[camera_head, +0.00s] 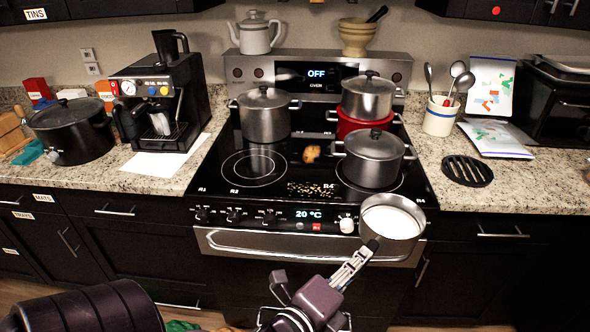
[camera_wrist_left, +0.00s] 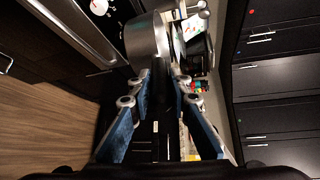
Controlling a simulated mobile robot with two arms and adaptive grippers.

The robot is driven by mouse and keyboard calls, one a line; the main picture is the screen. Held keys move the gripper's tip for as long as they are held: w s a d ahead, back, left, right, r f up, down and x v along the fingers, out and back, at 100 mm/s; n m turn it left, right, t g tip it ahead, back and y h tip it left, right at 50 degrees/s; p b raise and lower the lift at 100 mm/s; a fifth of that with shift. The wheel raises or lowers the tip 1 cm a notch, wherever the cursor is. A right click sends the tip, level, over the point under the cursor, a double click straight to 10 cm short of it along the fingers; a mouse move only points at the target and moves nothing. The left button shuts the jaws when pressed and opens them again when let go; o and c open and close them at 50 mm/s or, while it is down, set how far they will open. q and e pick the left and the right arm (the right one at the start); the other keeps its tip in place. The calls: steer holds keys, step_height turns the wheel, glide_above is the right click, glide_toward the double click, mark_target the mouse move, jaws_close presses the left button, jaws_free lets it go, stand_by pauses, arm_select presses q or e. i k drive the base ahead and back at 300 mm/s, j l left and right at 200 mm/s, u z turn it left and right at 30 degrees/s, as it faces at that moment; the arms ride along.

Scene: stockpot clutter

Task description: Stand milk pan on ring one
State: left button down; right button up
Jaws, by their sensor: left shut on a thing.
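The milk pan (camera_head: 393,222) is a small grey pan with a pale inside. It is in front of the oven's right front edge, apart from the hob top. My left gripper (camera_head: 364,254) is shut on its handle. In the left wrist view the pan (camera_wrist_left: 147,38) is beyond the fingertips (camera_wrist_left: 163,82), with the dark handle between them. The hob (camera_head: 300,185) has a bare ring (camera_head: 254,168) at front left, near the R1 label (camera_head: 202,190). My right gripper is not in view.
Pots stand on the hob: back left (camera_head: 265,118), front right (camera_head: 373,160), and a grey one (camera_head: 368,98) above a red one (camera_head: 350,124). An orange item (camera_head: 311,153) and a speckled patch (camera_head: 312,189) lie mid-hob. A black trivet (camera_head: 467,171) lies on the right counter.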

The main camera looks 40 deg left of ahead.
mark_target(232, 172)
steer(key=k+j+z, duration=0.1)
steer(key=k+j, duration=0.15)
steer(key=j, duration=0.25)
steer(key=k+j, duration=0.2)
steer(key=j, duration=0.3)
steer(key=k+j+z, duration=0.15)
steer(key=j, duration=0.35)
steer(key=k+j, duration=0.4)
steer(key=k+j+z, duration=0.15)
steer(key=j, duration=0.35)
steer(key=k+j, duration=0.2)
steer(key=j, duration=0.15)
steer(key=k+j+z, duration=0.1)
steer(key=j, duration=0.25)
steer(key=k+j, duration=0.3)
